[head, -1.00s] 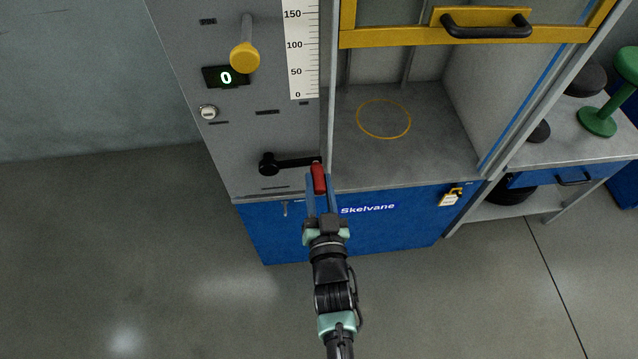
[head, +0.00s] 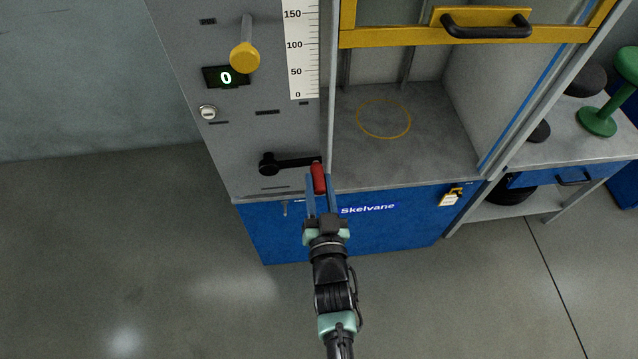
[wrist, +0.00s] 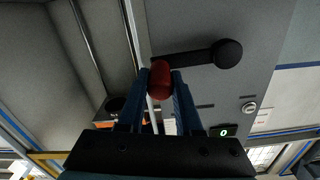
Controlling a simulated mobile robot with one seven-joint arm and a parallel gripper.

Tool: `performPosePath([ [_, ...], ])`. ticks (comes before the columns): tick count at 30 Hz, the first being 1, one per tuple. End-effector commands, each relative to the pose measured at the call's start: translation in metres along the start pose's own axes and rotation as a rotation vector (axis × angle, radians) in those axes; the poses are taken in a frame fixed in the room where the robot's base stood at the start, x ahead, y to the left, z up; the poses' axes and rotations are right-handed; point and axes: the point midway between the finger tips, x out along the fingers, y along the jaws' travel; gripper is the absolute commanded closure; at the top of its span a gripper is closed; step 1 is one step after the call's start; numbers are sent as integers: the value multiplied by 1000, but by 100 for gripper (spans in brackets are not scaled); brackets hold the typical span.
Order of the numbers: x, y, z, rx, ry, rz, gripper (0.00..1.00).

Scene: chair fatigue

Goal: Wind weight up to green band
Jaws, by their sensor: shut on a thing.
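A black crank (head: 290,163) is mounted low on the grey front panel (head: 240,130), its arm pointing right. Its red handle (head: 319,178) sits between the blue fingers of my gripper (head: 318,182), which is shut on it. In the wrist view the red handle (wrist: 160,80) lies between both fingertips, with the crank arm and hub (wrist: 227,53) beside it. A scale (head: 303,50) with marks from 0 to 150 runs up the panel. The display (head: 226,77) reads 0. The weight and a green band are not seen in these views.
A yellow knob (head: 245,58) and a keyed lock (head: 208,112) are on the panel. A yellow-framed guard with a black handle (head: 486,25) is raised above the bay floor (head: 430,140). A side table (head: 570,145) stands right.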

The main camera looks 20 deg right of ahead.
Motion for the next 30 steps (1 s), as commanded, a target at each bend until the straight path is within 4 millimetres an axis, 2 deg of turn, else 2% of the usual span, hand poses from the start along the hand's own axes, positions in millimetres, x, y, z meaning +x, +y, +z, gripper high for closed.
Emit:
performPosePath([
  [9,0,0,3,11,0,0,100],
  [18,-1,4,33,257,-7,0,100],
  [29,-2,4,36,302,-15,5,100],
  [30,-2,4,36,302,-15,5,62],
])
